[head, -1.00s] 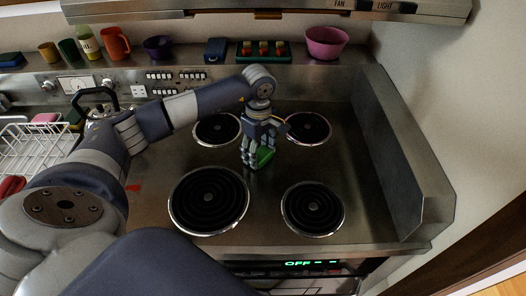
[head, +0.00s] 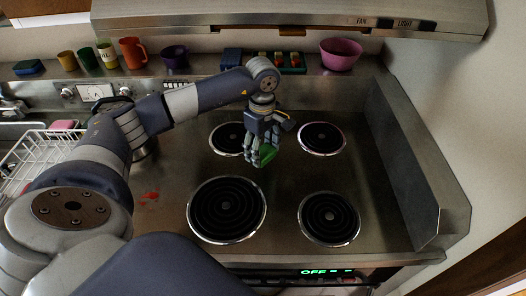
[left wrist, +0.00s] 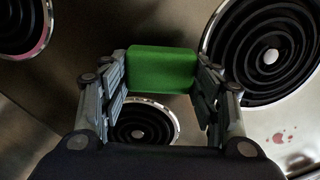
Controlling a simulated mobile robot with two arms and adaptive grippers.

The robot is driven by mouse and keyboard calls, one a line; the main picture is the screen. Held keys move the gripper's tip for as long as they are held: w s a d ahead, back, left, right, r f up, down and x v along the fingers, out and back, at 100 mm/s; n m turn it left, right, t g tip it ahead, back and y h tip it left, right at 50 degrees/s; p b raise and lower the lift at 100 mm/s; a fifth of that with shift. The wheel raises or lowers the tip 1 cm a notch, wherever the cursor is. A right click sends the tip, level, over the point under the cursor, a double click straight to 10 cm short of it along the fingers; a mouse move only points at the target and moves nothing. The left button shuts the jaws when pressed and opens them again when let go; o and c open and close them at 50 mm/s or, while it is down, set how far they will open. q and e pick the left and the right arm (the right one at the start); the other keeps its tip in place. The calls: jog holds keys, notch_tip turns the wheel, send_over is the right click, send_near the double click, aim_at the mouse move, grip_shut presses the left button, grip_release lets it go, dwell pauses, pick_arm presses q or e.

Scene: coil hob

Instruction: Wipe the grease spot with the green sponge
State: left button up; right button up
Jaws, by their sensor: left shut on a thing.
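The green sponge (head: 267,155) is held between the fingers of my left gripper (head: 262,160), above the steel hob among the coil burners. In the left wrist view the sponge (left wrist: 162,69) sits between both finger pads of the gripper (left wrist: 162,85). A reddish spot (head: 150,196), which looks like the grease spot, lies on the steel left of the front left burner, well to the left of the sponge. It also shows as small red marks (left wrist: 283,136) at the right of the left wrist view. My right gripper is not in view.
The hob has a front left burner (head: 227,210), a front right burner (head: 330,218) and two rear ones. A kettle (head: 142,148) is partly hidden behind my arm. A white rack (head: 40,158) stands at left. Cups and a pink bowl (head: 341,54) line the back shelf.

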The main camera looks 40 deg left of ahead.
pick_arm(q)
jog(key=shift+s+a+r+p, duration=0.15)
jog(key=shift+r+p, duration=0.25)
jog(key=shift+r, duration=1.05)
